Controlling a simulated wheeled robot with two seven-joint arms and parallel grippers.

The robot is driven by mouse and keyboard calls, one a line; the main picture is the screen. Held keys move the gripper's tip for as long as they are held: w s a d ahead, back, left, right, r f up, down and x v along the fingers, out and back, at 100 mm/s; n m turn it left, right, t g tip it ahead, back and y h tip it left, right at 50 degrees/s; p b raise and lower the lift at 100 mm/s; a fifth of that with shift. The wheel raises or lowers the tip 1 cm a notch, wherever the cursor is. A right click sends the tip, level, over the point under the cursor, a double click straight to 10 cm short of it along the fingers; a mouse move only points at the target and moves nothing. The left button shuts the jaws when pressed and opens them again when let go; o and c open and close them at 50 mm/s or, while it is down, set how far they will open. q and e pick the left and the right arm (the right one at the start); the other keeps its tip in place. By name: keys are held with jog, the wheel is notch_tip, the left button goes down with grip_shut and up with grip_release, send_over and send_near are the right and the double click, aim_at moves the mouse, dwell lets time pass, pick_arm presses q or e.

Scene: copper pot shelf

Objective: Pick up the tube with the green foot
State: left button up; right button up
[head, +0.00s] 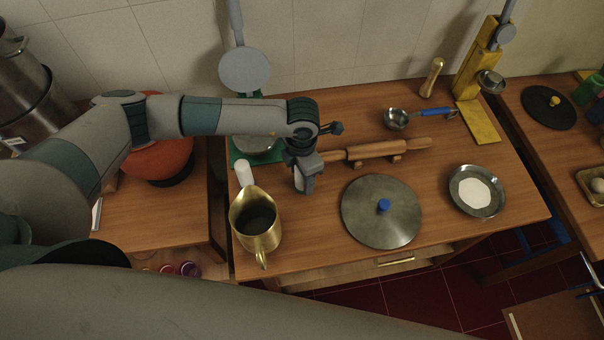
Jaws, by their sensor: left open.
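A tall grey tube (236,22) with a round grey disc low on it stands against the tiled wall at the back left of the table. Below it, a green foot (235,153) shows in part on the table; my left arm hides the stretch between them. A shallow metal pan sits over the foot. My left gripper (303,186) points down over the table, to the right of the green foot and apart from it. It is open, with nothing seen between its fingers. My right gripper is not in view.
A brass jug (257,220) and a white cylinder (244,173) stand in front of the green foot. A rolling pin (375,150) lies right of my gripper, with a blue-knobbed lid (381,212) nearer. A similar stand with a yellow foot (479,123) is back right.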

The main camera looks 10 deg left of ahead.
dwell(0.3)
pick_arm(q)
jog(key=c, duration=1.2)
jog(key=shift+r, duration=0.1)
jog(key=shift+c, duration=0.2)
jog(key=shift+r+b, duration=0.55)
notch_tip(320, 180, up, 2)
jog(key=shift+w+r+b, duration=0.1)
jog(key=shift+r+b, duration=0.05)
jog(key=shift+b, duration=0.7)
jog(key=w+d+r+b, duration=0.3)
jog(key=d+r+b, duration=0.2)
jog(key=d, duration=0.6)
notch_tip(320, 180, up, 2)
jog(key=shift+w+r+b, duration=0.2)
jog(key=shift+r+b, duration=0.05)
jog(key=shift+b, duration=0.05)
